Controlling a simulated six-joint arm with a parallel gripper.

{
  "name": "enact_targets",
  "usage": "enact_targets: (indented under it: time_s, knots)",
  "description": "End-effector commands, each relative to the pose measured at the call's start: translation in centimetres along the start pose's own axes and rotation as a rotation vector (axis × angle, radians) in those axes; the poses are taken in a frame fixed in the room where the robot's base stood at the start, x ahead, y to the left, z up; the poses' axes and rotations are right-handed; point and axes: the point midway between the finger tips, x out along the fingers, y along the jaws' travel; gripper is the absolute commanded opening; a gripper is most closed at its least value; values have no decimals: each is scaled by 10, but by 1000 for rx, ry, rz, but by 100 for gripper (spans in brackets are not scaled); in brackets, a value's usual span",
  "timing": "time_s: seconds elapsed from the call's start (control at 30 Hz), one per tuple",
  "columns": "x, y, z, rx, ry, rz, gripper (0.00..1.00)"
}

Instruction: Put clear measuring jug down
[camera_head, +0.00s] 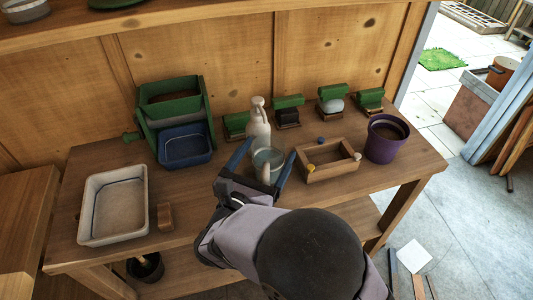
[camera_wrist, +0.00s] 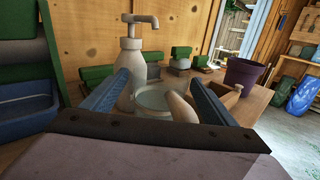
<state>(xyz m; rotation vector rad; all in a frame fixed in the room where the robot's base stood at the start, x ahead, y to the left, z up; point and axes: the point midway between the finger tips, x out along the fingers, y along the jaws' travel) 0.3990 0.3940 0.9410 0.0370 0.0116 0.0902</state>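The clear measuring jug (camera_head: 268,157) is at the middle of the wooden bench, in front of a white pump bottle (camera_head: 258,124). It looks upright; its base is hidden, so I cannot tell for sure that it touches the bench. My gripper (camera_head: 269,149) has its two blue fingers apart, one on each side of the jug. In the wrist view the jug (camera_wrist: 150,98) shows between the fingers (camera_wrist: 160,76), with a gap on the left. A pale, rounded handle-like part (camera_wrist: 182,107) sits close to the right finger.
A small wooden box (camera_head: 328,172) with coloured knobs and a purple pot (camera_head: 384,140) stand right of the jug. A blue tray (camera_head: 186,147) and a white tray (camera_head: 90,208) are left. Green-topped blocks (camera_head: 287,103) line the back.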

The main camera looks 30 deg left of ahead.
Motion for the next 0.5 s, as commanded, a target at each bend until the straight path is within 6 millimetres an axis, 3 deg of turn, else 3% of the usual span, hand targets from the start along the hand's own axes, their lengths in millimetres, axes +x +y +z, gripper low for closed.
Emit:
enact_targets:
  time_s: [0.27,0.5]
  knots:
    - [0,0,6,1,0,0,80]
    - [-31,1,2,0,0,5,80]
